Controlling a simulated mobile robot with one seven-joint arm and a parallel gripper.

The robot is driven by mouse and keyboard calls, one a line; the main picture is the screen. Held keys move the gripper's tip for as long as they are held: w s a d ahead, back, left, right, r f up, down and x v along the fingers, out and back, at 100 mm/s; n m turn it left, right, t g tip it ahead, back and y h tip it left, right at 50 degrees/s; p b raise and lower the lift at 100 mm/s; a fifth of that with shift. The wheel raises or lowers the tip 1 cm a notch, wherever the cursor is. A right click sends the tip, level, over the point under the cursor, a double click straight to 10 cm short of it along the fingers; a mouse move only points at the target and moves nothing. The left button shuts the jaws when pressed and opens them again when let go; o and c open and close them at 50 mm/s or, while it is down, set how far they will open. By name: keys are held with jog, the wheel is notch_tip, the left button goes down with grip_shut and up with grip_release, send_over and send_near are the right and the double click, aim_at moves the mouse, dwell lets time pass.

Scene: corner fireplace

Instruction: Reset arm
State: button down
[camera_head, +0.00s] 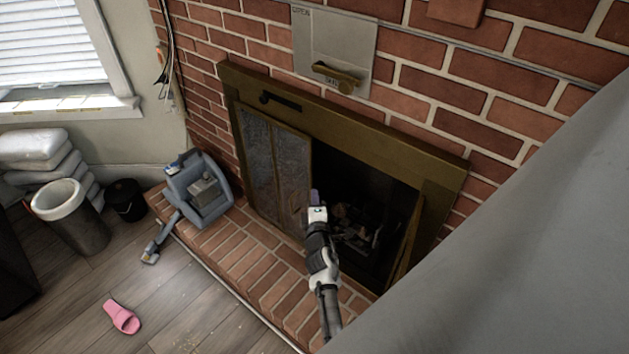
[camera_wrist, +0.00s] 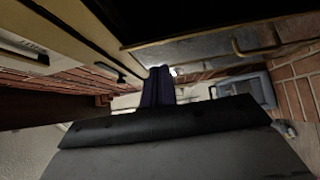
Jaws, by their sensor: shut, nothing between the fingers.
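My gripper (camera_head: 315,197) is at the end of my arm, which reaches in from the lower middle of the head view. It is in front of the fireplace opening, by the right edge of the mesh door (camera_head: 276,165). In the wrist view the dark fingers (camera_wrist: 158,87) are together, with nothing seen between them. I cannot tell from the head view whether the gripper touches the door. The fireplace frame (camera_head: 330,115) is brass-coloured, and its right part stands open onto a dark firebox (camera_head: 352,200).
A brick hearth (camera_head: 250,260) runs below the fireplace. A blue-grey machine (camera_head: 198,190) stands on its left end. A white-rimmed bin (camera_head: 62,200), a black bucket (camera_head: 125,200) and a pink slipper (camera_head: 121,316) are on the wooden floor. A large grey surface fills the lower right.

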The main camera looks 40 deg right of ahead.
jog(key=shift+s+a, duration=0.45)
jog(key=shift+s, duration=0.05)
